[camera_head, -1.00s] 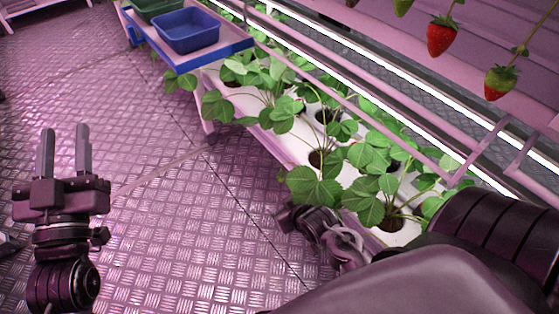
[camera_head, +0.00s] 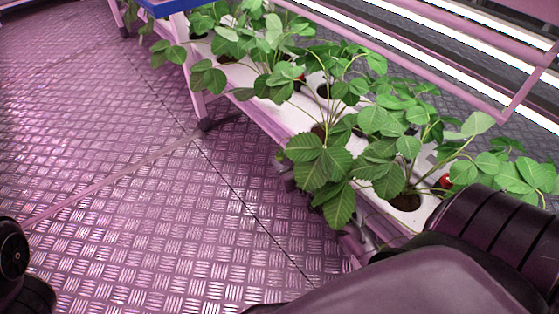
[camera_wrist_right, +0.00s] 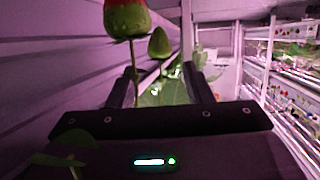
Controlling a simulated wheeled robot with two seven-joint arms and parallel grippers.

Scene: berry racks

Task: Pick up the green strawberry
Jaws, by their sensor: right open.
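A green strawberry (camera_wrist_right: 159,44) shows in the right wrist view, just above the gap between the fingers of my right gripper (camera_wrist_right: 163,74). That gripper is open and nothing is gripped; the berry appears beyond the fingertips, and I cannot tell the exact distance. A larger berry (camera_wrist_right: 127,20), green with a red end, is nearer the camera at the top, left of it, on a thin stem. The left gripper's fingers are out of view.
Leafy strawberry plants (camera_head: 320,165) fill a white trough (camera_head: 270,112) along the rack. A pink rail (camera_head: 400,55) runs above them. Green leaves (camera_wrist_right: 165,95) lie between the fingers in the wrist view.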

